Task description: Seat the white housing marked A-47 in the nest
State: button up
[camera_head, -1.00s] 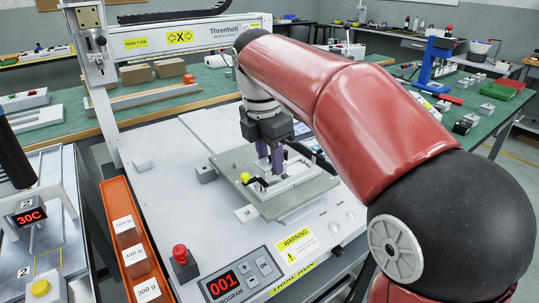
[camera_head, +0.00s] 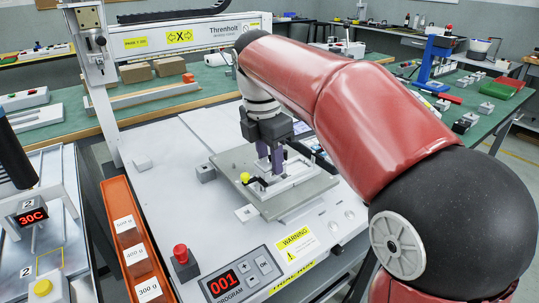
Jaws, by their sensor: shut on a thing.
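My gripper (camera_head: 272,165) reaches down over the grey fixture plate (camera_head: 235,162) in the middle of the white machine bed. Its purple fingers are shut on a white housing (camera_head: 291,176), which lies low at the white nest area on the plate. The fingers hide part of the housing, and I cannot tell whether it is fully seated or read its A-47 mark.
The gantry beam (camera_head: 180,38) crosses behind my arm. A red stop button (camera_head: 180,252) and program display (camera_head: 224,285) are at the bed's front. An orange tray with weights (camera_head: 122,205) lies along the left.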

aim_at(266, 163)
jog(key=shift+f+b, duration=0.55)
jog(key=shift+f, duration=0.35)
dwell(0.8)
jog(key=o, duration=1.2)
jog(key=shift+c, duration=0.2)
jog(key=r, duration=0.5)
jog(key=r+p, duration=0.1)
jog(key=r, duration=0.1)
jog(key=shift+s+a+r, duration=0.25)
jog(key=shift+a+r, duration=0.1)
jog(key=shift+a, duration=0.05)
